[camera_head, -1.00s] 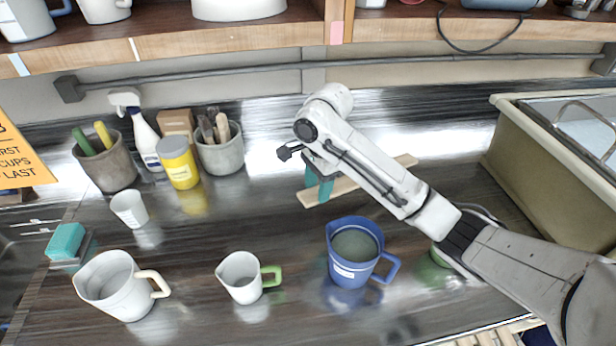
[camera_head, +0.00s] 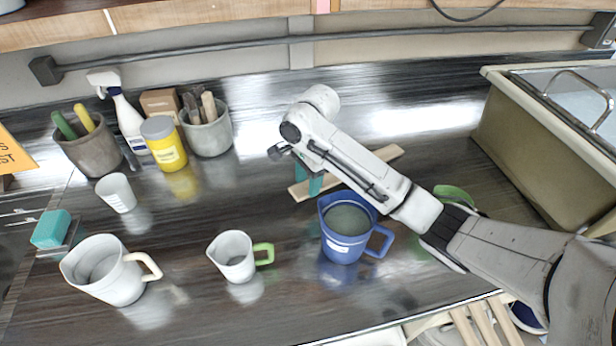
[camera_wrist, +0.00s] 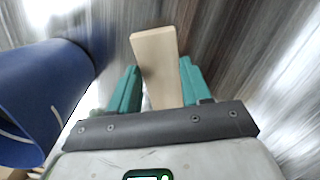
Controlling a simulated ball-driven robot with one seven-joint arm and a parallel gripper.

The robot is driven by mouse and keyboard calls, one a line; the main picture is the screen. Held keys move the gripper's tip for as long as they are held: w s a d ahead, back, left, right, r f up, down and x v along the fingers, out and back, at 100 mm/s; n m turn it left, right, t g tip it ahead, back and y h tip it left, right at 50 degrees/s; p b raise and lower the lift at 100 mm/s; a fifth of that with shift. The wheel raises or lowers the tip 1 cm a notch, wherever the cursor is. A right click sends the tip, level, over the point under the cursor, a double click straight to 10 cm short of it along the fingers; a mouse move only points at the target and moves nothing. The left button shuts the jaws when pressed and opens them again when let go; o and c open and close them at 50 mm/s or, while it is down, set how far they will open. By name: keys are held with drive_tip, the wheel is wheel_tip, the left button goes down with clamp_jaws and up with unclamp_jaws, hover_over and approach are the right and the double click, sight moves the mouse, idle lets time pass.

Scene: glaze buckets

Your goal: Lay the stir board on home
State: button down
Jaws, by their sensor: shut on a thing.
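The stir board is a pale, flat wooden strip. In the head view its left end (camera_head: 299,191) and its far right part (camera_head: 388,154) show on either side of my arm, above and behind the blue pitcher (camera_head: 346,247). My gripper (camera_head: 308,180) has teal fingers, partly hidden by my arm, and is shut on the board. In the wrist view the board (camera_wrist: 156,52) stands out between the teal fingers of my gripper (camera_wrist: 158,80). I cannot tell if the board touches the counter. No place marked as home can be made out.
The blue pitcher also shows close at left in the wrist view (camera_wrist: 35,90). A green-handled cup (camera_head: 232,258), a white pitcher (camera_head: 103,272) and a small white cup (camera_head: 116,193) stand left. A beige bin (camera_head: 530,130) is at right. Dark counter (camera_head: 245,195) is clear left of the board.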

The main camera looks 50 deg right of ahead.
drive_tip(key=shift+c, duration=1.4)
unclamp_jaws()
drive_tip(key=shift+r, duration=0.1)
drive_tip(key=shift+r+p, duration=0.95)
drive_tip(key=shift+r, duration=0.3)
drive_tip(key=shift+d+r, duration=0.2)
drive_tip(key=shift+r, duration=1.85)
drive_tip(key=shift+s+r, duration=0.15)
drive_tip(key=shift+r, duration=1.95)
